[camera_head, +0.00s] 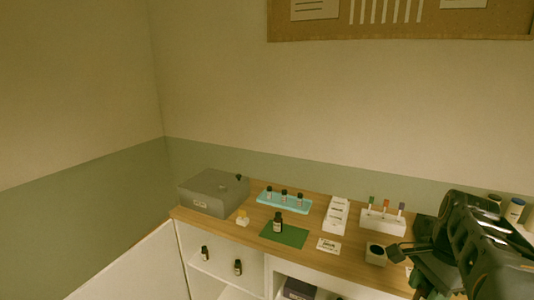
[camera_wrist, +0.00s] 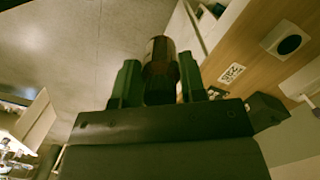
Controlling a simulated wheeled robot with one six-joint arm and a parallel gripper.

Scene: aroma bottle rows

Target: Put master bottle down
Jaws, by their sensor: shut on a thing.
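My gripper (camera_wrist: 158,82) is shut on a brown bottle (camera_wrist: 160,58), which sits between its two fingers in the wrist view. The bottle's lower part is hidden by the gripper. In the head view my gripper (camera_head: 408,264) is at the right, by the front of the cabinet top. The held bottle is hard to make out there. A dark bottle (camera_head: 278,222) stands upright on a green mat (camera_head: 294,237), left of my gripper and apart from it. I cannot tell from looks alone which of these two is the master bottle.
Bottles (camera_head: 238,266) stand on the shelf below.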

